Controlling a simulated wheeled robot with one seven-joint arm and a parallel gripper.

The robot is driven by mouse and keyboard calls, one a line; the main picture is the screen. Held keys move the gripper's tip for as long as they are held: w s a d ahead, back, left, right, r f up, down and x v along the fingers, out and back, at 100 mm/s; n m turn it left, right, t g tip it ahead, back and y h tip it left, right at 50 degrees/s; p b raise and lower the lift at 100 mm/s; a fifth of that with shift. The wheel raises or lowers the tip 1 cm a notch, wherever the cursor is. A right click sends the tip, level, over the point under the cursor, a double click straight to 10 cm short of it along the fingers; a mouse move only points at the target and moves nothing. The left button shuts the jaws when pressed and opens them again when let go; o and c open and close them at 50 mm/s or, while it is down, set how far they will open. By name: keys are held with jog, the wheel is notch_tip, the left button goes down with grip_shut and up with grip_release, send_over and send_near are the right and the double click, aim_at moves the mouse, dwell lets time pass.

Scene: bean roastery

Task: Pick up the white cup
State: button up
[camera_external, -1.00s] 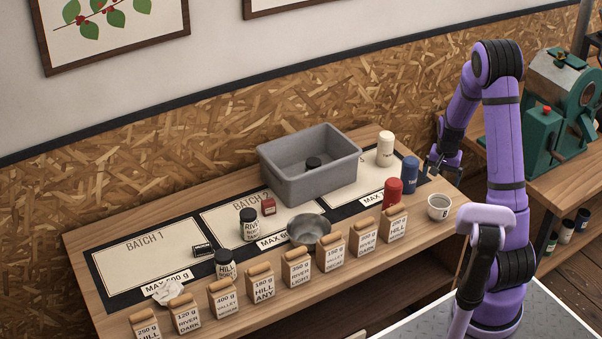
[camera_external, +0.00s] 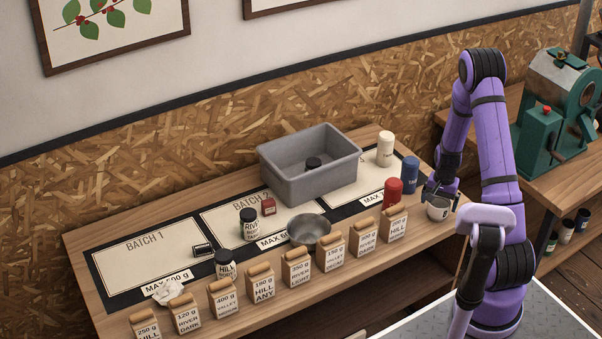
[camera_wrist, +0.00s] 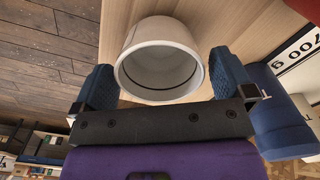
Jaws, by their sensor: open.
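The white cup (camera_external: 438,212) stands upright near the right end of the wooden bench. In the wrist view the cup (camera_wrist: 160,40) shows its open rim and looks empty inside. My gripper (camera_external: 440,195) is low at the cup, partly covering its rim in the external view. In the wrist view my gripper (camera_wrist: 158,84) is open, with one blue-padded finger on each side of the cup. The near part of the rim lies between the fingers, with small gaps visible beside it. I cannot tell whether either finger touches the cup.
A blue canister (camera_external: 410,174) stands close by, beside one finger in the wrist view (camera_wrist: 278,112). A red canister (camera_external: 393,193), a cream canister (camera_external: 385,148) and a grey bin (camera_external: 345,172) stand further left. Several paper bags (camera_external: 363,237) line the front. The bench's right edge is near.

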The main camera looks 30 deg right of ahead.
jog(key=shift+f, duration=1.35)
